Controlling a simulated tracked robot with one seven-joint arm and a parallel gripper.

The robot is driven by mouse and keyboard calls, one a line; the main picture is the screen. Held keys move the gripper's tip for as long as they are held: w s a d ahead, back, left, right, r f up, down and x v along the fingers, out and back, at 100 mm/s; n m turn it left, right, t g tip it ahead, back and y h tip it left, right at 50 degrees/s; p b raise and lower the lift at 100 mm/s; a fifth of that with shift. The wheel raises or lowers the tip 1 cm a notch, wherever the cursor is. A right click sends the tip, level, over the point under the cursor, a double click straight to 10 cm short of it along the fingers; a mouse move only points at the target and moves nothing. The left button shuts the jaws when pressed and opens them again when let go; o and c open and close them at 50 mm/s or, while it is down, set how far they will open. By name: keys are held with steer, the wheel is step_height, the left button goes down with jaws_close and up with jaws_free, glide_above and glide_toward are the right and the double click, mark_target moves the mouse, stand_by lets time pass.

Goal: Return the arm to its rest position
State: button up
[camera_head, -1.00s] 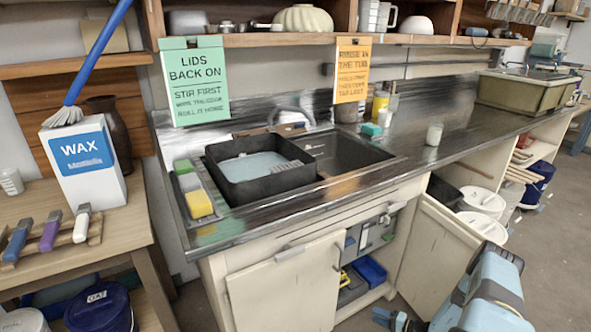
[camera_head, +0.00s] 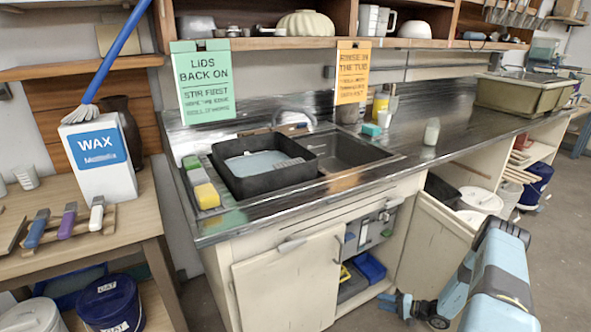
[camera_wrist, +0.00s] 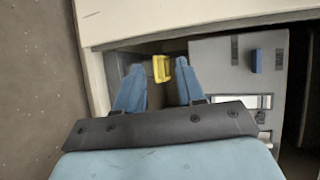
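My gripper (camera_wrist: 161,82) shows in the wrist view with its two blue fingers spread apart and nothing between them. In the head view, my gripper (camera_head: 396,304) is low at the right, in front of the open cupboard under the sink. My blue arm comes up from the bottom right. A yellow thing (camera_wrist: 161,69) shows beyond the fingertips inside the cupboard and looks apart from them.
The cupboard's left door (camera_head: 288,283) and right door (camera_head: 432,248) stand near my gripper. A blue bin (camera_head: 370,267) is inside. A black tub (camera_head: 262,188) stands at the sink. Lidded white buckets (camera_head: 481,200) stand under the counter. Floor at right is bare.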

steer(key=w+a+r+n+g+h, duration=0.1)
steer(key=w+a+r+n+g, duration=0.15)
steer(key=r, duration=1.55)
steer(key=w+a+r+n+g+h, duration=0.2)
steer(key=r+n+g, duration=0.15)
steer(key=r, duration=1.45)
steer(key=s+a+r+h, duration=0.1)
steer(key=s+a+r, duration=0.15)
steer(key=r, duration=0.45)
steer(key=s+a+r+n+g+h, duration=0.15)
steer(key=s+r, duration=0.25)
steer(key=r, duration=0.4)
steer(key=s+a+r+m+h, duration=0.1)
steer(key=s+a+r+h, duration=0.15)
steer(key=r, duration=0.45)
steer(key=s+r+t+h, duration=0.1)
steer(key=s+r, duration=0.4)
steer(key=s, duration=0.4)
steer(key=s+a+r+t+h, duration=0.1)
steer(key=s+r+t+h, duration=0.1)
steer(key=s+r, duration=0.4)
steer(key=s+r+t+h, duration=0.2)
steer(key=s+r, duration=0.3)
steer(key=s, duration=0.9)
steer(key=shift+s+a+r, duration=0.15)
steer(key=shift+a+r, duration=0.05)
steer(key=shift+a, duration=0.2)
steer(key=shift+a+t, duration=0.1)
steer(key=shift+t, duration=0.15)
